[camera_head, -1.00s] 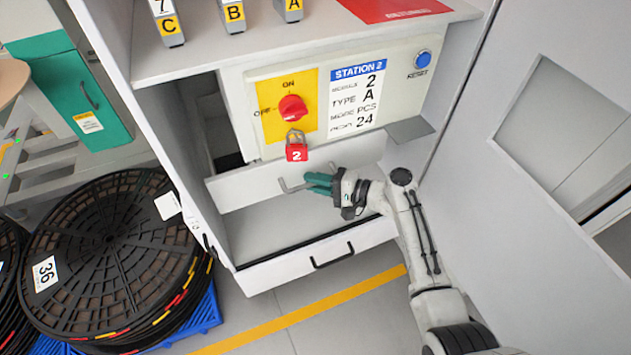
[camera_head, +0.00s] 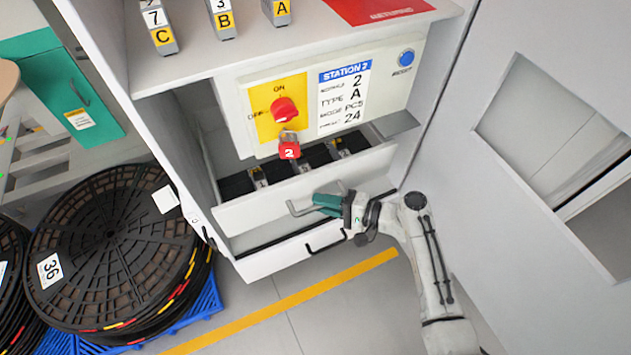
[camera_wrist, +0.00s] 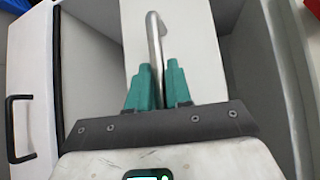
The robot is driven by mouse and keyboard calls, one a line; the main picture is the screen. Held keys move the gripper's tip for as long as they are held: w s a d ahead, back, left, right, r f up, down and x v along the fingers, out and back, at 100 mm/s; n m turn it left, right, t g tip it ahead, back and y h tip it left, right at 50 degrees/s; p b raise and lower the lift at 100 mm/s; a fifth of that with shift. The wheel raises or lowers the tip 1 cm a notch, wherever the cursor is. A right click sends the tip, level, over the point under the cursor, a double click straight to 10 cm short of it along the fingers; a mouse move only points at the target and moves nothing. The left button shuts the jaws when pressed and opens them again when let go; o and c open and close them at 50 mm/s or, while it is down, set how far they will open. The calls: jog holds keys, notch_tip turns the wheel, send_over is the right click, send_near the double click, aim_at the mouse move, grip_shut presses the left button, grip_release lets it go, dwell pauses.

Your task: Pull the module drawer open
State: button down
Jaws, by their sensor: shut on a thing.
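The module drawer (camera_head: 265,208) is partly pulled out of the station cabinet, below the control panel. Its dark inside (camera_head: 318,157) shows several compartments with small yellow-marked items. My gripper (camera_head: 322,204) has green fingers and is shut on the drawer's metal bar handle (camera_head: 297,210). In the wrist view the green fingertips (camera_wrist: 158,82) sit on both sides of the handle (camera_wrist: 155,38). The handle's far end is hidden by the fingers in the head view.
A lower drawer with a black handle (camera_head: 325,242) lies just below. A red padlock tagged 2 (camera_head: 289,150) hangs from the switch panel (camera_head: 263,108) above. A grey open door (camera_head: 560,180) stands at right. Stacked black reels (camera_head: 110,255) stand at left.

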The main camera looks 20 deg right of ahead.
jog(key=s+p, duration=0.5)
jog(key=s, duration=1.7)
jog(key=shift+p, duration=0.3)
jog(key=shift+s, duration=0.1)
jog(key=c, duration=1.1)
grip_release()
jog(key=shift+c, duration=0.2)
jog(key=v, duration=1)
jog(key=shift+s+d+b, duration=0.25)
jog(key=shift+d+b, duration=0.05)
